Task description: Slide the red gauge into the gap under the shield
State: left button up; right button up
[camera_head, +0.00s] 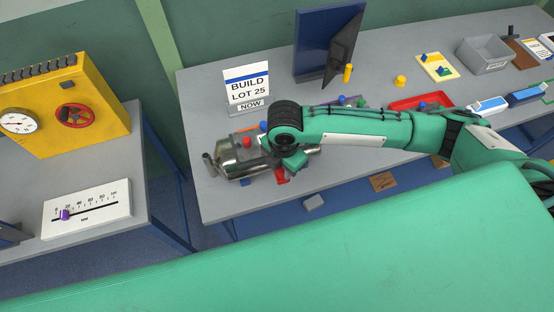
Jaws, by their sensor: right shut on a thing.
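A silver metal assembly (232,160) with a rounded body and a pipe end lies near the left end of the long grey bench; I take its metal cover to be the shield. My right gripper (284,171) is at the right side of this assembly, pointing down, mostly hidden by my own green wrist. It is shut on a red piece (281,177), which I take to be the red gauge; only a small part shows low by the bench top. The gap under the shield is too small and covered to make out. My left gripper is not in view.
A "BUILD LOT 25" sign (247,86) and a dark blue panel (316,44) stand behind. A red tray (418,102) and a grey bin (484,54) are to the right. A yellow box (85,120) with a dial stands on the left bench. Bare bench lies left of the sign.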

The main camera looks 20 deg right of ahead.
aim_at(283, 170)
jog(key=shift+r+p, duration=0.5)
jog(key=shift+r, duration=2.55)
jog(key=shift+s+f, duration=0.1)
